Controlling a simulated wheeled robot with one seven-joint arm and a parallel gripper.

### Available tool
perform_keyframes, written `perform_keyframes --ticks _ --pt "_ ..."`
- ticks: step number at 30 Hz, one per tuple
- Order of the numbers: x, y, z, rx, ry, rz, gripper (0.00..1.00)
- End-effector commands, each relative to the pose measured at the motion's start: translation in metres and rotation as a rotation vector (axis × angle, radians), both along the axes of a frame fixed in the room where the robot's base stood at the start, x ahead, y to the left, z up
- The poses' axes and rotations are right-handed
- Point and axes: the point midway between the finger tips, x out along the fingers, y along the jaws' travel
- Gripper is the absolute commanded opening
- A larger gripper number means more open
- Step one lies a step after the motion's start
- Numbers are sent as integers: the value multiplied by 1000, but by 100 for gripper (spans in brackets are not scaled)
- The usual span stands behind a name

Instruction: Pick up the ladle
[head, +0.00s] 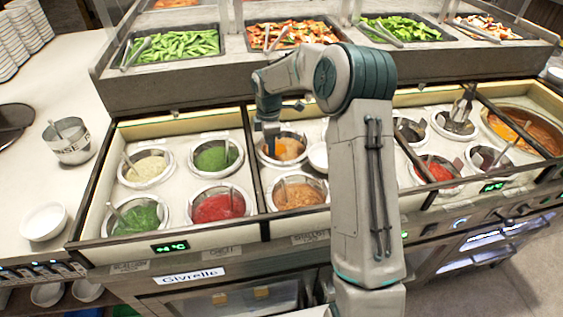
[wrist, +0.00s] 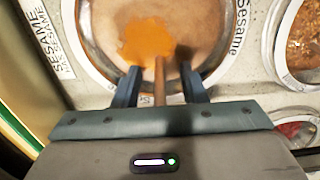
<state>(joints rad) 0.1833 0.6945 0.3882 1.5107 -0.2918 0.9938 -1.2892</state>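The ladle's brown handle (wrist: 159,82) shows in the wrist view, running up from my gripper's palm into a round sauce well labelled Sesame. My gripper (wrist: 160,82) has one finger on each side of the handle, with a gap on both sides. It is open. The ladle's bowl cannot be made out in the sauce, which has an orange patch (wrist: 145,40). In the head view my gripper (head: 271,140) points down at the left part of the orange-beige sauce well (head: 284,149). The handle is hard to make out there.
Several other wells with utensils surround it: green sauce (head: 217,159), red sauce (head: 218,208) and a brown chunky one (head: 299,196). A divider (head: 251,165) runs close on the left. Food trays (head: 173,47) stand on the raised shelf behind. A steel pot (head: 70,142) stands at left.

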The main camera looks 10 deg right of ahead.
Motion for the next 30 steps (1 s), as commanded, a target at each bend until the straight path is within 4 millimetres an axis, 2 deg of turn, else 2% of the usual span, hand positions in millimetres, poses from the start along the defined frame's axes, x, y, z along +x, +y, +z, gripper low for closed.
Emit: perform_keyframes --ticks 7,11,12,23,26,30 --pt "0 0 -2 0 0 0 38" --pt "0 0 -2 0 0 0 2" --pt "0 0 -2 0 0 0 0" --pt "1 0 4 0 -3 0 0" --pt "1 0 19 -1 -4 1 0" --pt "1 0 48 0 -5 -1 0"
